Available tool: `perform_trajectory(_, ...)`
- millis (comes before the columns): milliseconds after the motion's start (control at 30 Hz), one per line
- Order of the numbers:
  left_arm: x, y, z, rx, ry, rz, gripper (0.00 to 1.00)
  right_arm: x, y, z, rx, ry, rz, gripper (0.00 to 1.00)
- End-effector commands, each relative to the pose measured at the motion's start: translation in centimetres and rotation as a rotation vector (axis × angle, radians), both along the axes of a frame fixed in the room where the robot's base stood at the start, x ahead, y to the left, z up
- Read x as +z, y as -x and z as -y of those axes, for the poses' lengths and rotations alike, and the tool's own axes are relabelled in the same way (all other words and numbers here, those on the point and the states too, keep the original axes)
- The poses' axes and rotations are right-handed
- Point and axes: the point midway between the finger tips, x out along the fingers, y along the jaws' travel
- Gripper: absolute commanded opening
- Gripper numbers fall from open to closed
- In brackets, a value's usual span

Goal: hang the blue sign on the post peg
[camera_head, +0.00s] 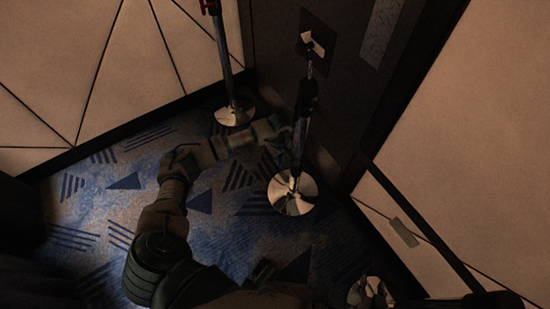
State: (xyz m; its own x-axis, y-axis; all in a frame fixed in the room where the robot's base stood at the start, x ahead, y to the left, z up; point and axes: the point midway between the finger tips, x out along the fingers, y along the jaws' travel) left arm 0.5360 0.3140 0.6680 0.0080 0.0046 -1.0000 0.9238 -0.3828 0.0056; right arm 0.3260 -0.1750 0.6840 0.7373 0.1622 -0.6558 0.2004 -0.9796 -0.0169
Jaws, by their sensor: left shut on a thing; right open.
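A slim dark post (301,137) stands on a round shiny base (292,192) in the middle of the head view. A dark square plate with a pale mark (317,46) shows at the post's upper end. Its colour is too dark to tell, so I cannot be sure it is the blue sign. A peg cannot be made out. My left gripper (280,130) reaches in from the lower left and is shut at the post's shaft, with its fingertips hard to see in the shadow. My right gripper cannot be made out in this view.
Another post (224,50) on a shiny base (235,113) stands behind to the left. A third shiny base (370,292) is at the bottom edge. Pale wall panels (90,70) and a dark wall (275,50) close in the corner. Blue patterned carpet (90,205) is open at the left.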

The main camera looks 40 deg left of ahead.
Motion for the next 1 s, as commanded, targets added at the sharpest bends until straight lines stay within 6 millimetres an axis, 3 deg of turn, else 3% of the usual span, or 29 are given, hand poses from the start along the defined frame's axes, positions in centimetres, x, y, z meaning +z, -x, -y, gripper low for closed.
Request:
perform_trajectory(300,-0.5,-1.0,-0.1,0.001,0.008,-0.002,0.0,1.2,-1.6,-1.3,0.004,-0.022,0.111,0.45)
perform_trajectory(1000,-0.5,-3.1,0.9,0.0,0.005,-0.001,0.0,4.0,-4.2,-2.2,0.01,-0.086,0.343,0.45)
